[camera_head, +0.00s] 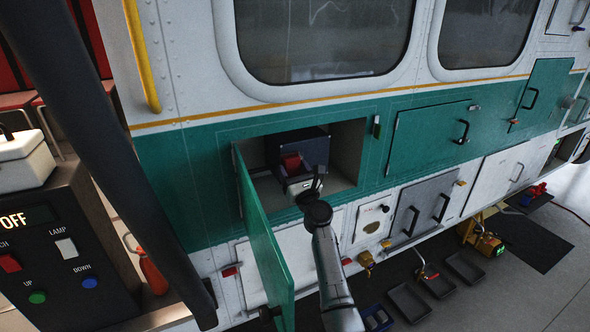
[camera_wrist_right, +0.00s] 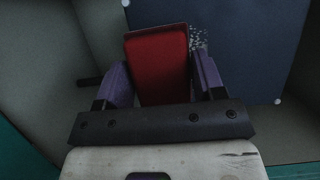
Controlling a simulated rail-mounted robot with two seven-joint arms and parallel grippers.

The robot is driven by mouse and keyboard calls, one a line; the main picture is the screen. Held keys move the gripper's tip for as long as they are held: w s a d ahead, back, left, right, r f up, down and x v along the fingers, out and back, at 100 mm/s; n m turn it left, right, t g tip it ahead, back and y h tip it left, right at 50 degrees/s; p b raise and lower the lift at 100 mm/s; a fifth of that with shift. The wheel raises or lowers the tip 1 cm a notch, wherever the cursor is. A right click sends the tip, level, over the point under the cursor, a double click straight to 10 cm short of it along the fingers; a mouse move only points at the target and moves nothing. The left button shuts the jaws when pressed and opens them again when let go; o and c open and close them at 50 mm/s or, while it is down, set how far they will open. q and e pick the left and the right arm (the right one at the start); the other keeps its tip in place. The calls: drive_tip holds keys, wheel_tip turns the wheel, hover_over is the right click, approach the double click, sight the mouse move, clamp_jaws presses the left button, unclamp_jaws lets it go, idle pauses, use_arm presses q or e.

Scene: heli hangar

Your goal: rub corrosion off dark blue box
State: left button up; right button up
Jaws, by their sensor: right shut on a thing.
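The dark blue box (camera_head: 312,148) sits inside an open compartment in the helicopter's green side. In the right wrist view its dark blue face (camera_wrist_right: 250,45) fills the upper right. My right gripper (camera_head: 291,174) reaches into the compartment, shut on a red pad (camera_head: 291,161). In the wrist view the red pad (camera_wrist_right: 158,62) is between the purple fingers, in front of the box face. A pale speckled corrosion patch (camera_wrist_right: 199,38) shows just right of the pad; the pad may hide more of it. I cannot tell whether pad and box touch. My left gripper is not in view.
The compartment's green door (camera_head: 263,240) hangs open at the left of the opening. The compartment has free room right of the box. A control panel (camera_head: 50,250) stands at the far left. Trays (camera_head: 409,302) and a yellow device (camera_head: 484,240) lie on the floor at right.

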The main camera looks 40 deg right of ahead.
sight(293, 164)
drive_tip(key=shift+s+a+r+p, duration=0.1)
drive_tip(key=shift+s+a+p, duration=0.05)
drive_tip(key=shift+s+p, duration=0.5)
drive_tip(key=shift+s+a+r+p, duration=0.1)
drive_tip(key=shift+s+p, duration=0.5)
drive_tip(key=shift+s+a+p, duration=0.15)
drive_tip(key=shift+s+p, duration=0.4)
drive_tip(key=shift+s, duration=0.15)
drive_tip(key=shift+s+a+f+p, duration=0.1)
drive_tip(key=shift+s+p, duration=0.35)
drive_tip(key=shift+s, duration=0.45)
drive_tip(key=shift+f, duration=0.1)
drive_tip(key=shift+s, duration=0.1)
drive_tip(key=s+p, duration=0.2)
drive_tip(key=shift+s+a, duration=0.35)
